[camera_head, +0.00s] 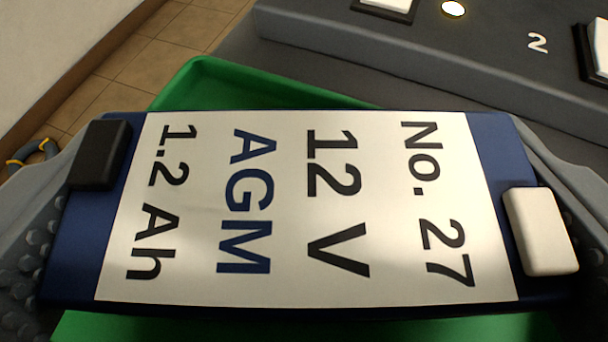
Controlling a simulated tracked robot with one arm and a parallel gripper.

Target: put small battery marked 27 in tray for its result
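The small battery (290,205) fills the middle of the view. It is blue with a white label reading No. 27, 12 V, AGM, 1.2 Ah, turned sideways. It has a black block at its left end and a white block at its right end. My gripper (305,215) has one finger pressed at each end of the battery, shut on it. A green tray (240,85) shows behind and below the battery; most of it is hidden. I cannot tell the gap between battery and tray.
A dark grey bench or panel (440,65) stands at the upper right, with a white "2" (537,43), a lit yellowish lamp (453,8) and white blocks in dark frames. Tiled floor (165,60) and a pale wall (50,45) lie at the left.

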